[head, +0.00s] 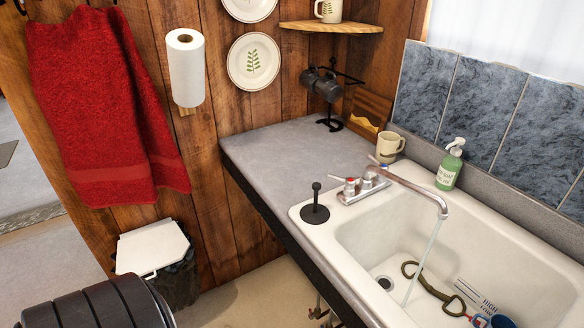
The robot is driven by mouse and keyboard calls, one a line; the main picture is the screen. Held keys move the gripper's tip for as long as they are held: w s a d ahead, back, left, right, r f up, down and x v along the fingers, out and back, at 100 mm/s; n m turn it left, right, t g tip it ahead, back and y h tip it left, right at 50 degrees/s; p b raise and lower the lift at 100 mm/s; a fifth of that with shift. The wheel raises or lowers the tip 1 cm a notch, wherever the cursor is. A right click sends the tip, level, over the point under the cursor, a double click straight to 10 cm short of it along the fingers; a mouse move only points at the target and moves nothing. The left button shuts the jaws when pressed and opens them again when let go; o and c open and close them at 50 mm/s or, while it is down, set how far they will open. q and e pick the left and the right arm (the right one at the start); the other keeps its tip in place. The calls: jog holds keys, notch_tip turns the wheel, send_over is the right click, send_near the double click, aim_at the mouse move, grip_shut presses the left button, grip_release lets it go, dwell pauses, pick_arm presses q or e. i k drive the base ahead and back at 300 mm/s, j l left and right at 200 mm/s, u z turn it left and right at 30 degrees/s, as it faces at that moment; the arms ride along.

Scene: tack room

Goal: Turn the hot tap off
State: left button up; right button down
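The chrome tap (410,186) stands on the back-left rim of the white sink (345,235), its spout reaching right over the basin. A thin stream of water (425,258) runs from the spout into the basin. The hot handle (350,185), with a red mark, is on the near side of the tap base. Another handle (374,172), with a blue mark by it, is beside it on the far side. Neither of my grippers shows in the head view, and nothing touches the tap.
A black plunger-like stopper (315,208) stands on the sink's left corner. A mug (389,147) and green soap bottle (450,166) stand behind the tap. A horse bit (432,288) lies in the basin. The grey counter (275,150) left of the tap is mostly clear.

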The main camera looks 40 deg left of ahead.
aim_at(349, 182)
jog(key=u, duration=1.05)
jog(key=i+j+z, duration=0.1)
jog(key=j+z, duration=0.2)
jog(key=j, duration=0.5)
